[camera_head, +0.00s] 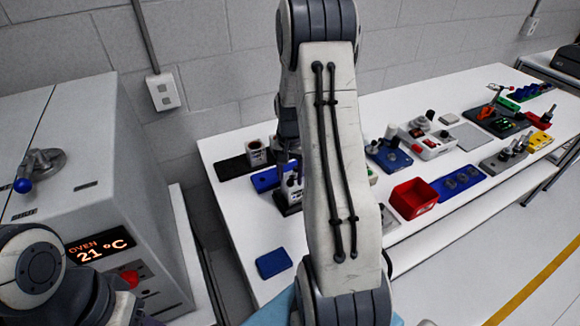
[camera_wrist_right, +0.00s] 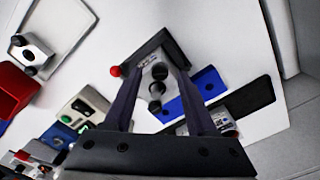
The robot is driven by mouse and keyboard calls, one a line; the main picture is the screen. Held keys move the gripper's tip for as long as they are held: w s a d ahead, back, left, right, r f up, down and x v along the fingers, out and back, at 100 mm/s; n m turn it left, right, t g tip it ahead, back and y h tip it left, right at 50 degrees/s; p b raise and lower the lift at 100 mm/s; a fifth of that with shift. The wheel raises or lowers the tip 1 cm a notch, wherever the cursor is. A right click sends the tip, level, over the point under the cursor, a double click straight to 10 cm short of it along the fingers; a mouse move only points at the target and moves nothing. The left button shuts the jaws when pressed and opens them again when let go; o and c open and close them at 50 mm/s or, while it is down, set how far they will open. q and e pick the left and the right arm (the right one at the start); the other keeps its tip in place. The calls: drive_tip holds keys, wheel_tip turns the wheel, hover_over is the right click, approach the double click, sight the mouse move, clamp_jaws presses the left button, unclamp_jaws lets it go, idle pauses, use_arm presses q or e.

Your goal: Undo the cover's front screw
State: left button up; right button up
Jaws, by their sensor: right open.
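A small white and grey unit on a black base (camera_head: 291,190) stands on the table, partly behind my right arm in the head view. In the right wrist view the unit (camera_wrist_right: 146,64) lies between and beyond the fingertips, with dark round screw-like knobs (camera_wrist_right: 158,72) in a row on it. I cannot tell which is the cover's front screw. My right gripper (camera_wrist_right: 160,78) is open, its two fingers on either side of the knobs with nothing visibly held. In the head view the right gripper (camera_head: 288,160) is small and partly hidden. My left gripper is out of view.
A blue tray (camera_head: 265,181) and a black mat (camera_head: 232,168) with another unit (camera_head: 257,152) lie just behind. A blue pad (camera_head: 273,263) is in front. A red bin (camera_head: 413,197) and several devices stand to the right. The oven (camera_head: 140,200) is at left.

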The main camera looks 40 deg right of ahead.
sight(290, 181)
wheel_tip(290, 181, up, 10)
drive_tip(key=b, duration=0.1)
drive_tip(key=shift+b, duration=0.4)
drive_tip(key=shift+f, duration=0.1)
drive_tip(key=s+a+r+n, duration=0.15)
drive_tip(key=a+n, duration=0.35)
drive_tip(key=a, duration=0.7)
drive_tip(key=s+a+r+n, duration=0.1)
drive_tip(key=s+a+n, duration=0.25)
drive_tip(key=a, duration=0.85)
drive_tip(key=s+a+n, duration=0.5)
drive_tip(key=s, duration=0.3)
drive_tip(key=s+a+f+n+y+b, duration=0.1)
drive_tip(key=s+a+n, duration=0.4)
drive_tip(key=s, duration=0.3)
drive_tip(key=shift+s+a, duration=0.25)
drive_tip(key=shift+a, duration=0.1)
drive_tip(key=shift+f, duration=0.1)
